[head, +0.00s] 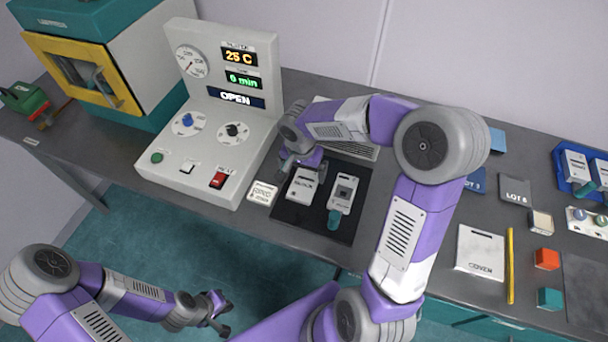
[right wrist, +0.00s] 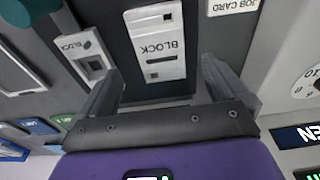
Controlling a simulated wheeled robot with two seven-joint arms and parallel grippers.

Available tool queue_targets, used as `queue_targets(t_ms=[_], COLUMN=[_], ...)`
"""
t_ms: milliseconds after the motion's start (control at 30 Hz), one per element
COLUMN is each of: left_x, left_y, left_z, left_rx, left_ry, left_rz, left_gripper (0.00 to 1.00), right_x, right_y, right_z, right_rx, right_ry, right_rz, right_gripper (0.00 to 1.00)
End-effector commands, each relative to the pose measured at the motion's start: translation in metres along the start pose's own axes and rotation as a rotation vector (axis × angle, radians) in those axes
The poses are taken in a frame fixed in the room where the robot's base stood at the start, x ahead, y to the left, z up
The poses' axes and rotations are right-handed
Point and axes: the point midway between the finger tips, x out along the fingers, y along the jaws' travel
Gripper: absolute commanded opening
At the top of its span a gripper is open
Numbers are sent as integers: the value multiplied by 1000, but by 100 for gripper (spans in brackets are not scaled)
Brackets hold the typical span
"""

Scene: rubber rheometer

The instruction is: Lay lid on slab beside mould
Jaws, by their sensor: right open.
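A white plate lettered BLOCK, apparently the lid (head: 304,185), lies flat on the black slab (head: 290,215). It also shows in the right wrist view (right wrist: 157,42). The mould (head: 344,188), a white piece with a dark square and a teal handle, lies to its right on the same slab, with a small gap between them. My right gripper (head: 298,164) is open at the plate's far end. In the right wrist view its fingers (right wrist: 160,70) stand apart on either side of the plate's near end, holding nothing. My left gripper (head: 222,313) is open and empty, low over the floor.
The control panel (head: 211,120) reading OPEN stands left of the slab, with the job card (head: 262,193) between them. My right arm hides part of the bench.

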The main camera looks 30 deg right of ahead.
Motion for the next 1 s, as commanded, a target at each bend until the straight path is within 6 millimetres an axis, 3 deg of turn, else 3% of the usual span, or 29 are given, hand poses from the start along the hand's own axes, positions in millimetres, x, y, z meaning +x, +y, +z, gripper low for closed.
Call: queue_targets(t_ms=[100, 300, 1000], left_x=[-6, -11, -13], left_y=[2, 4, 5], left_z=[0, 0, 1], left_rx=[0, 0, 0], left_ry=[0, 0, 0], left_rz=[0, 0, 0], left_gripper=[0, 0, 0], right_x=[-28, -55, -63], right_y=[0, 0, 0], right_z=[-1, 0, 0], right_rx=[1, 1, 0], right_ry=[4, 2, 0], right_rz=[-2, -1, 0], right_gripper=[100, 100, 100])
